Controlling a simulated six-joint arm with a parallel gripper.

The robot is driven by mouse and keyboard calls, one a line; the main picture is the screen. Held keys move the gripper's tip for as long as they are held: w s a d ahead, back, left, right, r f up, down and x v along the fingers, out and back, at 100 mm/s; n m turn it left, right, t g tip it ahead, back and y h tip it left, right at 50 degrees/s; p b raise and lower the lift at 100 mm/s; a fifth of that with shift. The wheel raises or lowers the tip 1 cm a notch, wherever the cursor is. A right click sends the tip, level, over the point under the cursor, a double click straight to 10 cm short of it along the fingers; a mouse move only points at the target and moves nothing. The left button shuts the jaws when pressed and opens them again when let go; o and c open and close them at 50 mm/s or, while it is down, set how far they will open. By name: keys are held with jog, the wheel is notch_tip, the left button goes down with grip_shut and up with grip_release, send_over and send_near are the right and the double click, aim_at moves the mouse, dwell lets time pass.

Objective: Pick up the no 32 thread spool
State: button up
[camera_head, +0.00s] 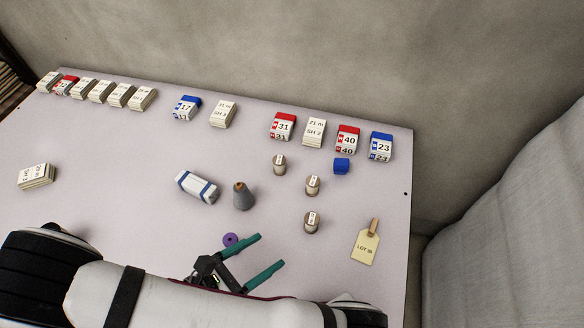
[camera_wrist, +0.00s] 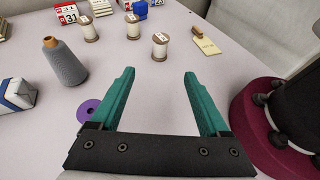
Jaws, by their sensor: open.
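Three small thread spools with white labels stand upright on the table: a back one (camera_head: 279,165), a middle one (camera_head: 312,186) and a front one (camera_head: 311,222). The numbers on their labels are too small to read, so I cannot tell which is no 32. In the wrist view the back spool (camera_wrist: 88,32), middle spool (camera_wrist: 133,29) and front spool (camera_wrist: 160,49) stand beyond my fingertips. My gripper (camera_head: 270,251) is open and empty, with teal fingers apart. It is to the lower left of the front spool, not touching it. The gripper also shows in the wrist view (camera_wrist: 160,73).
A grey cone (camera_head: 243,198), a blue-white bundle (camera_head: 197,187) and a purple ring (camera_head: 231,240) lie left of the spools. A tan tag (camera_head: 365,246) lies to the right, a blue block (camera_head: 342,166) behind. Numbered cards and boxes line the table's back (camera_head: 283,126).

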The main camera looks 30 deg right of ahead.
aim_at(306, 227)
jog(key=x, duration=1.5)
jog(key=shift+d, duration=0.35)
grip_shut()
